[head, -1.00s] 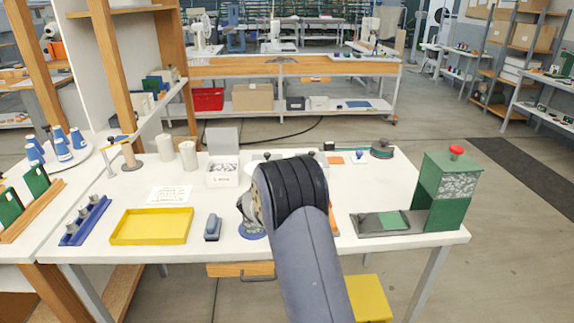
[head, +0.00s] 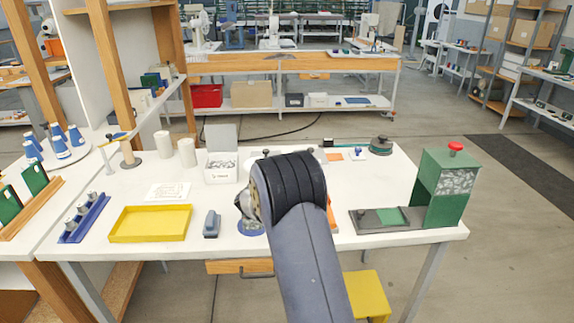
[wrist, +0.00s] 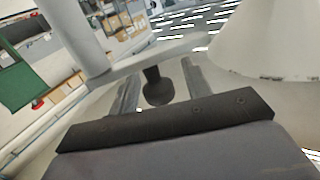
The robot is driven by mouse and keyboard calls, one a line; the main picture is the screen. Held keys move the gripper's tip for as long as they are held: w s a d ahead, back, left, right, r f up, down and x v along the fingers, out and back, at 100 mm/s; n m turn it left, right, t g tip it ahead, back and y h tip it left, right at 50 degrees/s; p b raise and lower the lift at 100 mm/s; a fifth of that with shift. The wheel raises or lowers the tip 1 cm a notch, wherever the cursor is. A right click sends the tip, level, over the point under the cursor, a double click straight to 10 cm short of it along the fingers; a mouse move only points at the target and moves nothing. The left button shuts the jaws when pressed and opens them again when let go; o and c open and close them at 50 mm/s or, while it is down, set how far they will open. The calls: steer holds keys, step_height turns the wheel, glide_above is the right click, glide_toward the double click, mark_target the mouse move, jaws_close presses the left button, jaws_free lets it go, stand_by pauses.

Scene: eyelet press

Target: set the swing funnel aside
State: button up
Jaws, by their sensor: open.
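In the wrist view, a large pale cone (wrist: 268,38), which looks like the swing funnel, fills the upper right. A pale bar (wrist: 140,63) joins it to a thick pale post (wrist: 76,32) on the left. A black stem with a round knob (wrist: 158,92) sits by the bar. My gripper (wrist: 157,80) is open, with one finger on each side of the knob; I cannot tell whether they touch it. In the head view, my arm hides the gripper and the funnel; only part of a grey device on a blue round base (head: 251,228) shows beside it.
On the white table, a yellow tray (head: 150,237), a grey-blue stapler-like object (head: 212,224) and a blue rack (head: 84,220) lie left of my arm. A green hopper (head: 446,190) and a dark plate (head: 378,222) stand on the right. Some tabletop between them is bare.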

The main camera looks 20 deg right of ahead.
steer(key=b+v, duration=0.1)
steer(key=v, duration=0.9)
steer(key=shift+s+b, duration=0.15)
steer(key=shift+b, duration=0.2)
steer(key=shift+a, duration=0.1)
